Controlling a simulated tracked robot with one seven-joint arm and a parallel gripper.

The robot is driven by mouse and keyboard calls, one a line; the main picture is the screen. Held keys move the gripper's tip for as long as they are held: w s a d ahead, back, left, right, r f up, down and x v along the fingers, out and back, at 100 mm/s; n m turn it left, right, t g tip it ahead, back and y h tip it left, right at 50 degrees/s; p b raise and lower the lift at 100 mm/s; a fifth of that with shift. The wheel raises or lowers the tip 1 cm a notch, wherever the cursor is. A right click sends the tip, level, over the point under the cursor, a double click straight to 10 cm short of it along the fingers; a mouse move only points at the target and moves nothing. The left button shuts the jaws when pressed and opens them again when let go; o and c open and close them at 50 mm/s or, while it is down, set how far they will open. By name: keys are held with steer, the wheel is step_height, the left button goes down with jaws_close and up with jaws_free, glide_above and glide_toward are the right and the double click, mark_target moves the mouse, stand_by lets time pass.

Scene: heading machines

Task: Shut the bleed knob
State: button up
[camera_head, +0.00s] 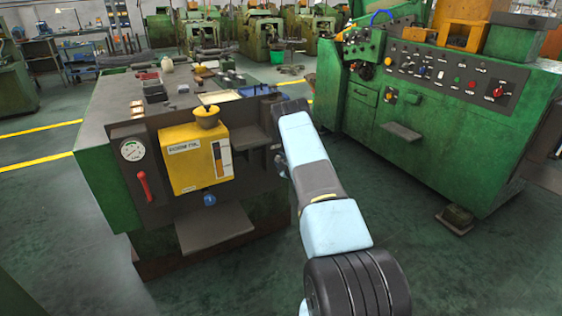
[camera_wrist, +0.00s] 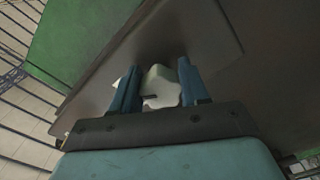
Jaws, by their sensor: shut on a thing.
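In the wrist view the bleed knob (camera_wrist: 161,91) is a pale, lobed knob in front of a dark grey panel. My gripper (camera_wrist: 159,80) has its two blue fingers on either side of it and is shut on it. The knob's base and how far it is turned cannot be made out. In the head view my pale blue arm reaches to the right end of the green machine's front (camera_head: 119,190). The arm hides the knob there, and the fingers cannot be made out clearly.
A yellow box (camera_head: 196,159) with a funnel (camera_head: 206,117), a gauge (camera_head: 132,150), a red lever (camera_head: 145,187) and a blue knob (camera_head: 209,199) are on the front, above a grey ledge (camera_head: 215,228). A green control cabinet (camera_head: 425,125) stands right. Floor in front is clear.

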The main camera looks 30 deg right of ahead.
steer(key=n, duration=0.6)
steer(key=shift+s+a+f, duration=0.1)
steer(key=shift+a, duration=0.15)
steer(key=shift+n, duration=0.3)
steer(key=o, duration=0.8)
steer(key=shift+o, duration=1.3)
steer(key=shift+d, duration=0.1)
steer(key=s, duration=1.3)
steer(key=shift+s+d, duration=0.25)
steer(key=shift+s, duration=0.05)
